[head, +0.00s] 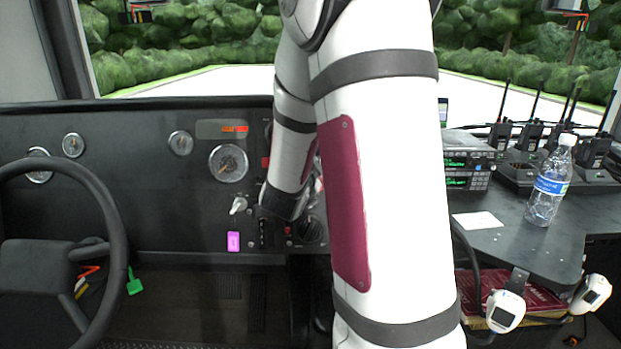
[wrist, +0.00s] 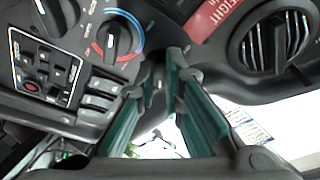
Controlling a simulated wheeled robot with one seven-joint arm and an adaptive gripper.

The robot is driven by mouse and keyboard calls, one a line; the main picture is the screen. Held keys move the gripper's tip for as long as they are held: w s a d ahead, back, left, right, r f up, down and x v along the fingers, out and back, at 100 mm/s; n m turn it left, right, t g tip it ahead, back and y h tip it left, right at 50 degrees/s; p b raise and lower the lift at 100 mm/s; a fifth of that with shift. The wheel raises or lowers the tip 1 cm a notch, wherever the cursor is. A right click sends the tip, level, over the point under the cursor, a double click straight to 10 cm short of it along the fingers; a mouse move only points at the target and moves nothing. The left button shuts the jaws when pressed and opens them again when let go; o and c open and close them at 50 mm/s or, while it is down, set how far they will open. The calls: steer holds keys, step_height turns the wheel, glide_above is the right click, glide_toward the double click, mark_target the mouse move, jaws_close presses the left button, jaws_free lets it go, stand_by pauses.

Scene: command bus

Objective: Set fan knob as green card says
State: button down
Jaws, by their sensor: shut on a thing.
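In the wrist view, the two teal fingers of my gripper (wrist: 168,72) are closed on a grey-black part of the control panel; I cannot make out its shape. A black knob (wrist: 122,38) with a blue and red ring is left of the fingers, apart from them. I cannot tell which is the fan knob. In the head view, my arm hides my gripper and most of this panel. A small green piece (head: 134,282) hangs by the steering column; no writing is readable on it.
A pink tag (head: 233,241) hangs below a silver key or lever (head: 238,205). The steering wheel (head: 110,210) is at left. A bottle (head: 550,185) and a white card (head: 478,220) are on the right shelf. A round vent (wrist: 272,42) is right of my fingers.

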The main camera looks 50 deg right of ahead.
steer(key=m+b, duration=0.1)
steer(key=m, duration=0.2)
steer(key=shift+m+g+y+b, duration=0.3)
steer(key=shift+g, duration=0.1)
steer(key=shift+m, duration=0.3)
steer(key=c, duration=2)
jaws_free()
steer(key=shift+w, duration=0.1)
steer(key=shift+r, duration=0.1)
steer(key=v, duration=1.2)
